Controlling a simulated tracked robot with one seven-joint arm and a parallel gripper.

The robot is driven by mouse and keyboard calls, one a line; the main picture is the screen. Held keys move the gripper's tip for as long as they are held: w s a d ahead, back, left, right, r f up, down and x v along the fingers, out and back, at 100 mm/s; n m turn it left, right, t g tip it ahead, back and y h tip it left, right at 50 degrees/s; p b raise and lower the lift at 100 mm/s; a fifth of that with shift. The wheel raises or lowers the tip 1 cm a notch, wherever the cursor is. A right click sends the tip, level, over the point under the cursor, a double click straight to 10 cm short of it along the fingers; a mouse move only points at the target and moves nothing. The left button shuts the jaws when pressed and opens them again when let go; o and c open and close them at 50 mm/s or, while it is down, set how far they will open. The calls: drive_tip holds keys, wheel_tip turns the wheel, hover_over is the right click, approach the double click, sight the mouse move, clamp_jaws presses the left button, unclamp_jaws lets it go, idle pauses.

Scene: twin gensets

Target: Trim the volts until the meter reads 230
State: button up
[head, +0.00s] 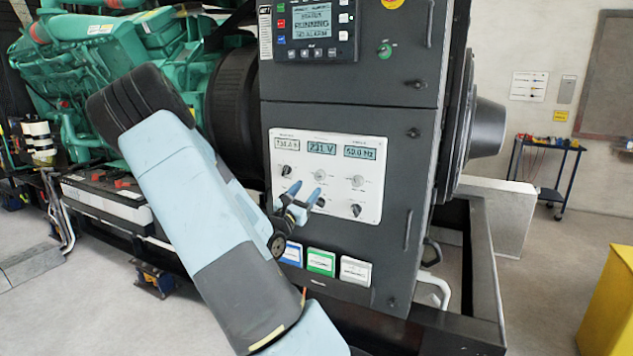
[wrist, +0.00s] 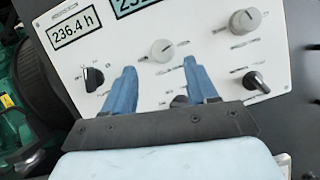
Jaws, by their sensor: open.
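The volt meter (head: 321,148) is the middle display on the white panel (head: 376,130) and appears to read 231 V; in the wrist view its display (wrist: 132,5) is cut off at the top. A grey knob (head: 319,175) sits below it, and this knob also shows in the wrist view (wrist: 162,50). My gripper (head: 305,192) is in front of the panel, its blue fingers spread and empty. In the wrist view the open fingertips (wrist: 160,68) point at the panel just below the grey knob. I see no contact with the knob.
The other displays are an hour meter (wrist: 76,26) and a 50.0 Hz meter (head: 359,153). A second grey knob (wrist: 245,20) and black knobs (wrist: 93,77) (wrist: 257,82) are close around my fingers. Blue, green and white labelled plates (head: 321,262) are below. A yellow block (head: 610,305) stands right.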

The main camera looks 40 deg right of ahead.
sight(316, 177)
drive_tip(key=shift+x, duration=2.7)
drive_tip(key=c, duration=1)
drive_tip(key=shift+n, duration=0.3)
drive_tip(key=shift+c, duration=0.3)
